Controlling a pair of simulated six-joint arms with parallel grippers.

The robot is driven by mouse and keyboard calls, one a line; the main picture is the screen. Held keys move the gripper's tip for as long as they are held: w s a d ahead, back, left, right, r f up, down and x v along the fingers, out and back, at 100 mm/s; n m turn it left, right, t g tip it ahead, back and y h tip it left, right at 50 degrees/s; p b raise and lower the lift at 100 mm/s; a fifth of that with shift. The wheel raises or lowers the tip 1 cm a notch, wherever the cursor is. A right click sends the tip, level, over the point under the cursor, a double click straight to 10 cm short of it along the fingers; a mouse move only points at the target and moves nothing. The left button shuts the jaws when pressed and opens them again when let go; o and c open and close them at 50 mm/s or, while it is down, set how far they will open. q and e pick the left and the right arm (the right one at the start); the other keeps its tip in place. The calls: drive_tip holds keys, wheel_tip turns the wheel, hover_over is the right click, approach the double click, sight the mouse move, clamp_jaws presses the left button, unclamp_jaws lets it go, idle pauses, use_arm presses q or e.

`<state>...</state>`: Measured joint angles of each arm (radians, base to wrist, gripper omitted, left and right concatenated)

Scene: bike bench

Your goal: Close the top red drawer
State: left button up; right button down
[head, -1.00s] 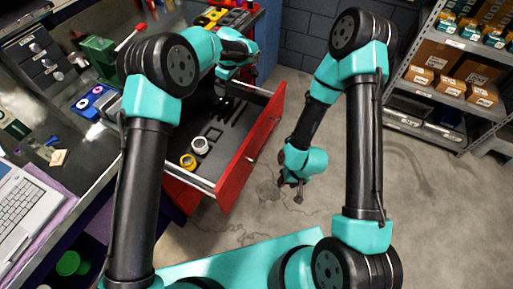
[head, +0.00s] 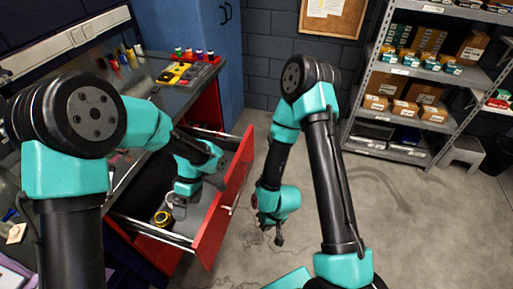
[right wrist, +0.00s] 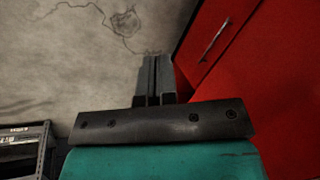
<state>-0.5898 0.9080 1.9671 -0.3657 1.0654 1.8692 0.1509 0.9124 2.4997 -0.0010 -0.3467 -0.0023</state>
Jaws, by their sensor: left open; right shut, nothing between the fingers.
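The top red drawer (head: 226,197) stands pulled out from the bench in the head view, with its front panel facing right.
The bench top (head: 150,100) holds tools and a yellow item (head: 175,74) at the back. A blue cabinet (head: 213,50) stands behind. Shelving (head: 405,110) with boxes stands at the right. The concrete floor right of the drawer is clear.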

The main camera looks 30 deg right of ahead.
use_arm(q)
drive_tip(key=s+a+f+m+g+h, duration=0.1)
drive_tip(key=s+a+f+g+h, duration=0.15)
drive_tip(key=s+a, duration=1)
use_arm(e)
drive_tip(key=w+d+f+m+y, duration=0.3)
drive_tip(key=w+d+m+y, duration=0.4)
drive_tip(key=m, duration=0.8)
use_arm(q)
drive_tip(key=w+a+f+m+t+h, duration=0.1)
drive_tip(key=a+f+m+t+h, duration=0.2)
drive_tip(key=f, duration=0.4)
drive_tip(key=w+a+f+m+t+h, duration=0.2)
drive_tip(key=a+f+m+t+h, duration=0.1)
drive_tip(key=f, duration=0.4)
drive_tip(key=a+m+t, duration=0.1)
drive_tip(key=a, duration=0.1)
drive_tip(key=shift+a+f+m+t, duration=0.3)
drive_tip(key=shift+a+t, duration=0.05)
use_arm(e)
drive_tip(key=w+d+r+m+t+y, duration=0.1)
drive_tip(key=w+d+r+m+t, duration=0.3)
drive_tip(key=w+d, duration=0.3)
drive_tip(key=w+d+r+m+t+y, duration=0.1)
drive_tip(key=w+d+r+m+t, duration=0.4)
drive_tip(key=w+d+t, duration=0.2)
drive_tip(key=shift+w+d+r+m, duration=0.15)
drive_tip(key=shift+w+d+m, duration=0.25)
drive_tip(key=shift+w+d, duration=0.5)
